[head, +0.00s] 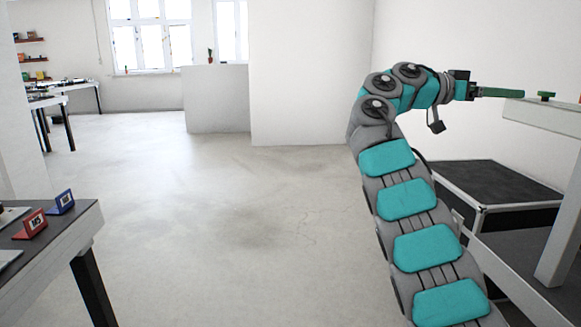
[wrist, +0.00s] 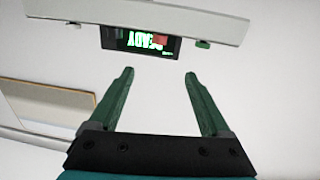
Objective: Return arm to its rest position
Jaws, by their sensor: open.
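My arm rises from the lower right of the head view and bends over at the top towards the right. My gripper (head: 518,93) points right, near a white ledge (head: 545,117) at the right edge. In the wrist view, my gripper (wrist: 159,74) shows two green fingers spread apart with nothing between them. Ahead of the fingertips is a white panel (wrist: 80,12) with a dark display (wrist: 130,40) showing green lettering. The fingers look apart from the panel.
A black-topped case (head: 495,182) stands behind my arm at the right. A table (head: 60,235) at the lower left holds a red sign (head: 30,224) and a blue sign (head: 61,202). The floor (head: 220,220) between is clear. More tables (head: 75,86) stand far left.

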